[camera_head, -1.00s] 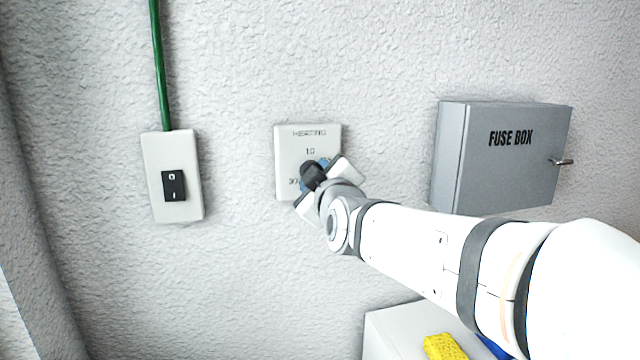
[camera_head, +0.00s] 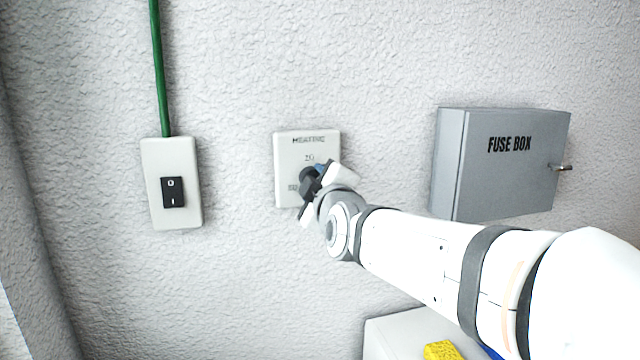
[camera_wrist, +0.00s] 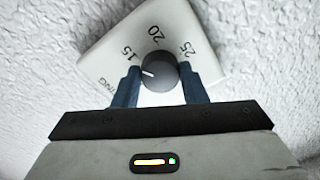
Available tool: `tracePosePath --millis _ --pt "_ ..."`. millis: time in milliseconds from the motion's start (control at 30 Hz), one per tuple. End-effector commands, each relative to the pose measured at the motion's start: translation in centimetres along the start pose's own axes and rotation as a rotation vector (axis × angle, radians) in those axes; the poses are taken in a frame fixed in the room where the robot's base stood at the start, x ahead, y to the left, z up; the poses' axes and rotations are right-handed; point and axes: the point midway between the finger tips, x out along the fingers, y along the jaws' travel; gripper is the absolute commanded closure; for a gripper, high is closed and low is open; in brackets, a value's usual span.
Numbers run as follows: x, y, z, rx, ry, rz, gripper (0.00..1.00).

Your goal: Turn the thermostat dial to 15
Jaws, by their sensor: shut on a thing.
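The thermostat is a white wall plate (camera_head: 285,150) lettered HEATING. My gripper (camera_head: 318,180) is at its lower part and hides much of the dial in the head view. In the wrist view the round dark grey dial (camera_wrist: 160,78) sits between the two blue fingers of my gripper (camera_wrist: 159,70), which are shut on its sides. The plate (camera_wrist: 215,66) looks tilted there, with 15, 20 and 25 around the dial. The dial's white mark points left, close to the 15 side and slightly below that number.
A light switch (camera_head: 172,192) with a green conduit (camera_head: 160,80) is on the wall to the left. A grey fuse box (camera_head: 505,175) juts out to the right. A white surface (camera_head: 390,340) with a yellow sponge-like block (camera_head: 442,349) is below my arm.

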Motion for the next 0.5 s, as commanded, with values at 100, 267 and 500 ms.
tracePosePath --millis 100,267,500 --pt "0.01 0.10 -0.03 0.001 0.001 0.002 0.53" --pt "0.00 0.06 -0.03 0.001 0.001 0.001 0.40" --pt "-0.05 0.02 -0.04 0.001 0.001 0.001 0.40"
